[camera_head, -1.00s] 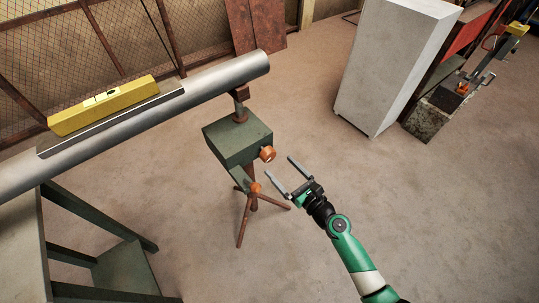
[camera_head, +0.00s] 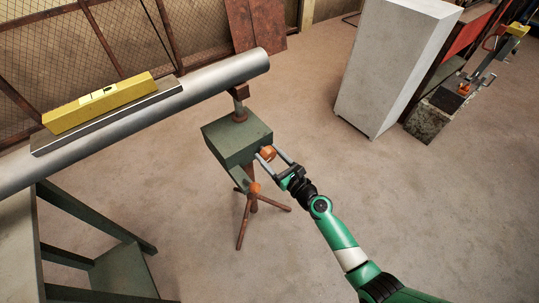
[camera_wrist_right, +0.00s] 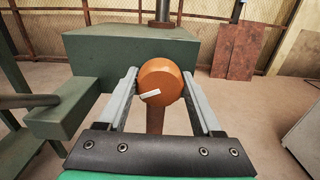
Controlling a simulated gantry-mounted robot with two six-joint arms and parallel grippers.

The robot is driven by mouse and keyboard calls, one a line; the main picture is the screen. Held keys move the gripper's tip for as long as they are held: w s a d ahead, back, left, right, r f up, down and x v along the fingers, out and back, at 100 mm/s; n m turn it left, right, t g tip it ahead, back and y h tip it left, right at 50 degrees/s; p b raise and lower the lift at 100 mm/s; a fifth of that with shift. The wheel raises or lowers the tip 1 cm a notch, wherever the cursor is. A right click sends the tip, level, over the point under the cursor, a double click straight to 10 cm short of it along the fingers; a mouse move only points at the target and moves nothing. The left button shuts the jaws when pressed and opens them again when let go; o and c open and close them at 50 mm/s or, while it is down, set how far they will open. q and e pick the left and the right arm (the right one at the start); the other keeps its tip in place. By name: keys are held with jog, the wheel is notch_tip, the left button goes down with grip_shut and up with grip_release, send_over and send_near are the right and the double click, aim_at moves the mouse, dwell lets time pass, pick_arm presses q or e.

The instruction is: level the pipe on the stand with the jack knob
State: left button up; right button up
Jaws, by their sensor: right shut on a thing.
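A grey pipe (camera_head: 215,78) runs across the upper left in the head view, its right end resting on the green jack stand (camera_head: 236,136). A yellow level (camera_head: 98,103) sits on a flat grey bar on top of the pipe. The orange jack knob (camera_head: 268,152) is on the stand's front face. It also shows in the right wrist view (camera_wrist_right: 161,82), with a white mark slanting on its face. My right gripper (camera_head: 272,157) is shut on the knob, a finger on each side. My left gripper is not in view.
A green frame (camera_head: 95,225) holds the pipe at the left. The stand's brown tripod legs (camera_head: 245,215) spread on the floor below the knob. A tall white cabinet (camera_head: 385,70) stands at the right. The floor in front is open.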

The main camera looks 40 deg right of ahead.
jog(key=c, duration=0.4)
jog(key=shift+o, duration=0.2)
jog(key=shift+n, duration=0.3)
jog(key=n, duration=0.3)
jog(key=shift+f+b, duration=0.1)
jog(key=shift+b, duration=0.25)
jog(key=n, duration=0.4)
jog(key=shift+a+b, duration=0.1)
jog(key=shift+b, duration=0.2)
jog(key=n+b, duration=0.1)
jog(key=n, duration=0.4)
jog(key=shift+n, duration=0.3)
jog(key=shift+n+b, duration=0.7)
jog(key=shift+n, duration=1.6)
